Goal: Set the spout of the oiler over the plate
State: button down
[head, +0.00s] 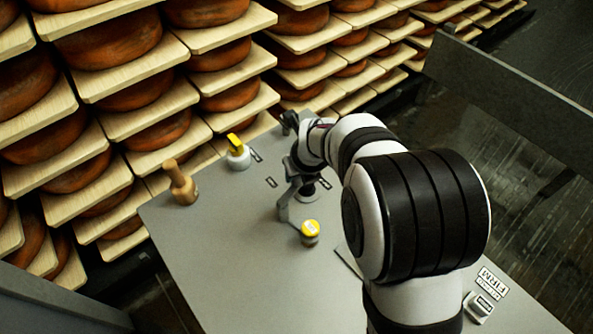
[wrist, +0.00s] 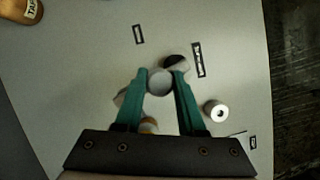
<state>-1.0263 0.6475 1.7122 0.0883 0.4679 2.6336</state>
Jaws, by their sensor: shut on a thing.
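In the wrist view my gripper (wrist: 160,82) has its two teal fingers shut on a grey round piece, which I take to be the oiler (wrist: 159,83). A dark-and-white round thing (wrist: 177,62) shows just beyond the fingertips. In the head view my wrist is at the middle of the table and hides much of what I hold. I cannot make out the spout or where it points.
A wooden handled tool (head: 182,184) stands near the table's left edge. A white thing with a yellow top (head: 238,155) stands behind, and a small yellow-lidded jar (head: 310,232) in front of the gripper. Shelves of cheese wheels (head: 130,90) rise behind. The front left table is clear.

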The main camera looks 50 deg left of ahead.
dwell(0.4)
jog(key=c, duration=0.5)
grip_release()
jog(key=v, duration=1.6)
jog(key=w+d+n+h, duration=0.2)
jog(key=d+n, duration=0.4)
jog(key=d, duration=1.3)
jog(key=s+d+f+n+g, duration=0.1)
jog(key=s+d+f+n, duration=0.1)
jog(key=s+d+n, duration=0.8)
jog(key=s+d, duration=0.2)
jog(key=d, duration=0.4)
jog(key=shift+f+g+h, duration=0.25)
jog(key=shift+g+h, duration=0.05)
